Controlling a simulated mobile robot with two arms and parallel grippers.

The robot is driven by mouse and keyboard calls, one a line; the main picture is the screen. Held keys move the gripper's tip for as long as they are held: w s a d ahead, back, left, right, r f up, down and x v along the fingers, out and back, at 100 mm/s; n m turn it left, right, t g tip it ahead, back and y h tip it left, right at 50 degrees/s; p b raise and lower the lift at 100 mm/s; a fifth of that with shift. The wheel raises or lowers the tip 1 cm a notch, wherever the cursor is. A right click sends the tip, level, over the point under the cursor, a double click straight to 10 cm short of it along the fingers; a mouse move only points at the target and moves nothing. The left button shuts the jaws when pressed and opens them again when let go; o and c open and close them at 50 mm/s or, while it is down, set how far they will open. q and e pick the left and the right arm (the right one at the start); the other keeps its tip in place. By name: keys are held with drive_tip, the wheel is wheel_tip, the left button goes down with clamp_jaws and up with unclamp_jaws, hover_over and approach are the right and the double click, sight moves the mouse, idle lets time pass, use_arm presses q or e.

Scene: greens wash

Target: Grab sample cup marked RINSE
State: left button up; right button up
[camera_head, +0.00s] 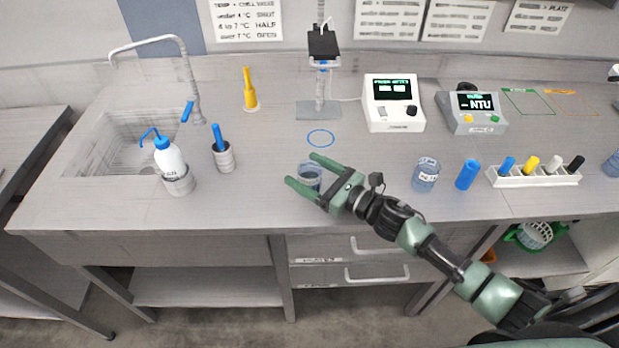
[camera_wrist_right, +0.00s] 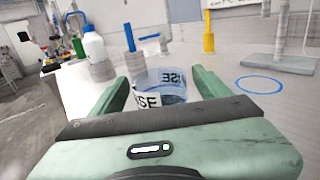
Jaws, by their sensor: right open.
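The sample cup marked RINSE (camera_head: 309,174) is a clear cup with bluish liquid, standing upright on the bench near its front edge. Whether a finger touches the cup cannot be told. A second labelled clear cup (camera_head: 426,174) stands farther right. My left gripper does not show.
A blue ring mark (camera_head: 321,138) lies behind the cup. A white wash bottle (camera_head: 170,160) and a blue-handled tool in a holder (camera_head: 223,157) stand left. A blue cylinder (camera_head: 467,174) and a white rack (camera_head: 533,175) stand right. Two meters (camera_head: 392,118) (camera_head: 471,125) stand behind.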

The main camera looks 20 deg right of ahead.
drive_tip(key=c, duration=1.5)
drive_tip(key=shift+c, duration=0.2)
drive_tip(key=shift+r, duration=0.15)
